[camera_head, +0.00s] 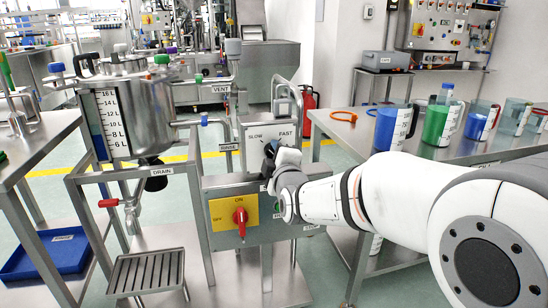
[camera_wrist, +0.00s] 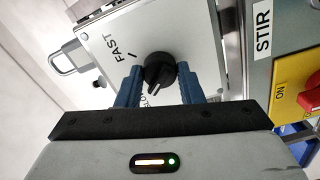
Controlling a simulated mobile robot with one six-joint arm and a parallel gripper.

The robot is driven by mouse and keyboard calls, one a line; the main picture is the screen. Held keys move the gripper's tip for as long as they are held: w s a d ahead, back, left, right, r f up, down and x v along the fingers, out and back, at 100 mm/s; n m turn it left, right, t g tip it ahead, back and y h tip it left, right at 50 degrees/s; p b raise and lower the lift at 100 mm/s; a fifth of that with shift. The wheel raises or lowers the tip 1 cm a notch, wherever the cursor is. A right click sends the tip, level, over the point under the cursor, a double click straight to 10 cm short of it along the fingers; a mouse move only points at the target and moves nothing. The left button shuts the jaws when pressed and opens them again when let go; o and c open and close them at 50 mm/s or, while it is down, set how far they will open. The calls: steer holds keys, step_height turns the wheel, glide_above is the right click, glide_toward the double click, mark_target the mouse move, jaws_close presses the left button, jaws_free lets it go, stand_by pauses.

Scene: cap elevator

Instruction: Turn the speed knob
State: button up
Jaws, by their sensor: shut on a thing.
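The speed knob (camera_wrist: 159,72) is a round black knob with a pointer ridge, on a pale panel marked FAST and SLOW. In the wrist view my gripper (camera_wrist: 160,78) has its two blue fingers on either side of the knob, shut on it. In the head view the panel (camera_head: 258,134) stands on the machine, with SLOW on its left and FAST on its right. My gripper (camera_head: 270,154) is at the panel's lower part there, and it hides the knob.
Below the panel is a control box with a red on/off switch (camera_head: 239,217) on a yellow plate. A steel tank (camera_head: 140,105) stands to the left. Several coloured beakers stand on the right table (camera_head: 345,137). My arm fills the lower right.

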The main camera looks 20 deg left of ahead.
steer(key=shift+f+n, duration=0.1)
steer(key=shift+n, duration=0.4)
steer(key=o, duration=1)
steer(key=p+v, duration=0.1)
steer(key=v, duration=0.7)
steer(key=shift+p, duration=0.3)
steer(key=shift+a, duration=0.1)
